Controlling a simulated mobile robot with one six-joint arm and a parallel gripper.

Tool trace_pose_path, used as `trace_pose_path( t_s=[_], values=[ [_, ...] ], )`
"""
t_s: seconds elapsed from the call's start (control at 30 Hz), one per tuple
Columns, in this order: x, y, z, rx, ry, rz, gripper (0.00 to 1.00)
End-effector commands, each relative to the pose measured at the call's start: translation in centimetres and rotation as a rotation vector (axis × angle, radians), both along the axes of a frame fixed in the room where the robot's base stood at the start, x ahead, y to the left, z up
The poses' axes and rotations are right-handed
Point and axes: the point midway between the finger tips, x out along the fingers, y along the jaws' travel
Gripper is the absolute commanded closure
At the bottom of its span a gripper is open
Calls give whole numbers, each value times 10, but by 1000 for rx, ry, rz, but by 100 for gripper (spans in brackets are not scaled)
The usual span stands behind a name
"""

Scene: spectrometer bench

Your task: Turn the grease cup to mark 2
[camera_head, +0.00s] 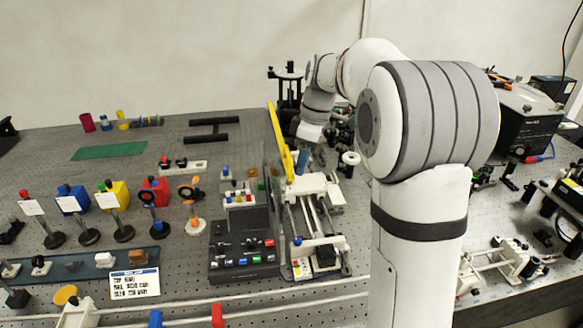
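My arm reaches from the right foreground to the back of the bench. My gripper (309,132) points down there, next to the long yellow bar (280,140). Its fingers are too small and too hidden to show whether they are open or shut. I cannot pick out the grease cup or its marks with certainty. A blue cylinder (302,164) stands just below my gripper in the picture, at the rail assembly (318,215). A white round knob (351,158) is to the right of it. Whether my gripper touches anything cannot be seen.
A black control box (243,260) with coloured buttons stands left of the rail assembly. Several colored blocks and post-mounted holders fill the left side. A green mat (110,151) lies at the back left. Black instruments (520,118) stand at the right. My arm hides part of the bench.

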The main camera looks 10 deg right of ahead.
Motion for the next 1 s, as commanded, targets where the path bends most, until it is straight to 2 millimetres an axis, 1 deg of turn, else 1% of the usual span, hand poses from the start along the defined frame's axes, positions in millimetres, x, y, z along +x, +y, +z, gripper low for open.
trace_pose_path(
  t_s=[0.03, 0.1, 0.2, 0.3, 0.4, 0.5, 0.67, 1.0],
  values=[
    [20, -3, -5, 18, 3, 77, 62],
    [46, -5, -12, 51, -2, 208, 62],
    [79, -10, -26, 101, -18, 392, 62],
    [103, -14, -39, 147, -42, 548, 62],
    [119, -16, -51, 183, -63, 665, 62],
    [128, -18, -57, 206, -80, 737, 62],
    [131, -15, -68, 218, -89, 779, 62],
    [122, 4, -115, 219, -86, 780, 62]
  ],
)
